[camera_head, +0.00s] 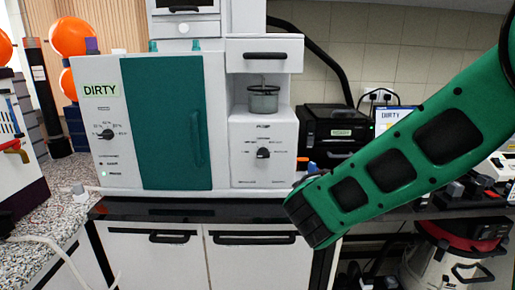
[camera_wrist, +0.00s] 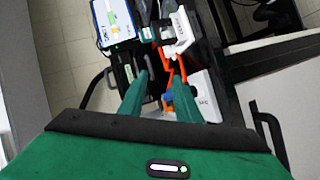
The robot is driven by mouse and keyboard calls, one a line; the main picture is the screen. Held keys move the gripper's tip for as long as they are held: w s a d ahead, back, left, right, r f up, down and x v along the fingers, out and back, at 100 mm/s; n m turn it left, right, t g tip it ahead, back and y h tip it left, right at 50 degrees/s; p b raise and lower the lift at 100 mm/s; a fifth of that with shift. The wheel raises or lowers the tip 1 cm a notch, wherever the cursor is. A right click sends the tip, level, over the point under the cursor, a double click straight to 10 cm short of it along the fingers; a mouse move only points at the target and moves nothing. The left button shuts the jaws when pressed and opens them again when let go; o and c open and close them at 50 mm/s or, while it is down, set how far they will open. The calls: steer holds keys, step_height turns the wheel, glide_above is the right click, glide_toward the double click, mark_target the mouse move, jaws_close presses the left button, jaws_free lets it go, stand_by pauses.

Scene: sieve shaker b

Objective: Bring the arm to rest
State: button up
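My green arm reaches in from the right edge of the head view and slants down to the left. Its dark-ended lower part is in front of the counter edge, right of the white and green machine (camera_head: 167,120). My gripper (camera_wrist: 160,76) shows in the wrist view as two green fingers, spread apart. I see nothing held between them. Behind the fingers are a counter with a white device (camera_wrist: 203,97), an orange part and a black box. I cannot make out my fingers in the head view.
A speckled counter (camera_head: 50,190) is at left. White cabinets (camera_head: 155,260) are in front below.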

steer(key=s+d+f+m+g, duration=0.3)
steer(key=s+d+m+g, duration=0.15)
steer(key=s+d, duration=0.4)
steer(key=s+d+f+m+g, duration=0.3)
steer(key=s+d+m+g, duration=0.15)
steer(key=s+d, duration=0.45)
steer(key=s+a+f+m+g+y, duration=0.1)
steer(key=s+m+y, duration=0.5)
steer(key=s, duration=1.1)
steer(key=shift+s+a+f+g+y, duration=0.15)
steer(key=shift+s+a+g+y, duration=0.25)
steer(key=shift+g, duration=0.7)
steer(key=shift+w, duration=0.1)
steer(key=shift+w+f, duration=0.25)
steer(key=shift+w, duration=0.35)
steer(key=shift+o, duration=0.2)
stand_by(2.1)
